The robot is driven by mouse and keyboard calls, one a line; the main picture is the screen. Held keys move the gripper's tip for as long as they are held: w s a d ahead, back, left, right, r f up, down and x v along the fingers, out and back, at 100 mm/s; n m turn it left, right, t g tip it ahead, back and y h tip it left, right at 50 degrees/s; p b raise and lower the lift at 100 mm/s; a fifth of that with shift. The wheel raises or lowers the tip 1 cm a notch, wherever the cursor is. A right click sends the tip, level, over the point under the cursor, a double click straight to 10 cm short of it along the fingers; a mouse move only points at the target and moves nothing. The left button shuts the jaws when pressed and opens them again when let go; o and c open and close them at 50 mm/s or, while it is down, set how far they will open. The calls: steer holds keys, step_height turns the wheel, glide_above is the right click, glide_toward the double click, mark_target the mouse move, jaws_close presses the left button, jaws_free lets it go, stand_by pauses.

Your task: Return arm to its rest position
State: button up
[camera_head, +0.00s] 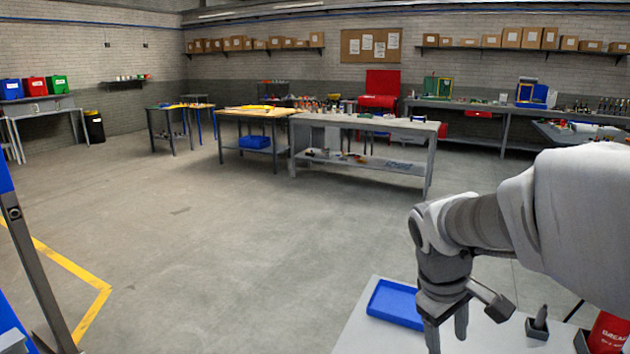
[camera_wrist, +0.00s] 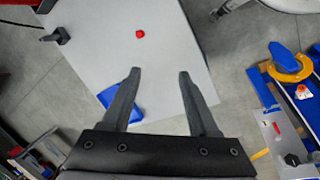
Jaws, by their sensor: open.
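My arm reaches in from the right in the head view, bent downward over a light grey table (camera_head: 360,335). My gripper (camera_head: 448,335) points down above that table. In the wrist view my gripper (camera_wrist: 158,75) has its two dark fingers spread well apart, with nothing between them. The table top (camera_wrist: 95,50) lies below the fingers. A small red round object (camera_wrist: 140,34) sits on it beyond the fingertips. A blue tray (camera_head: 396,304) lies on the table left of my gripper; it also shows in the wrist view (camera_wrist: 107,97), partly behind the left finger.
A small dark holder (camera_head: 537,327) and a red container (camera_head: 608,333) stand right of my gripper. Blue and dark structures (camera_head: 30,265) stand at the left edge. Open concrete floor (camera_head: 220,240) separates my table from the workbenches (camera_head: 365,125) at the back.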

steer(key=s+a+r+m+t+y+p, duration=0.2)
steer(key=s+a+r, duration=0.5)
steer(key=s, duration=0.4)
steer(key=shift+s+r+m+t+y, duration=0.3)
steer(key=shift+r+m+t+y, duration=0.25)
steer(key=shift+m+t, duration=1.05)
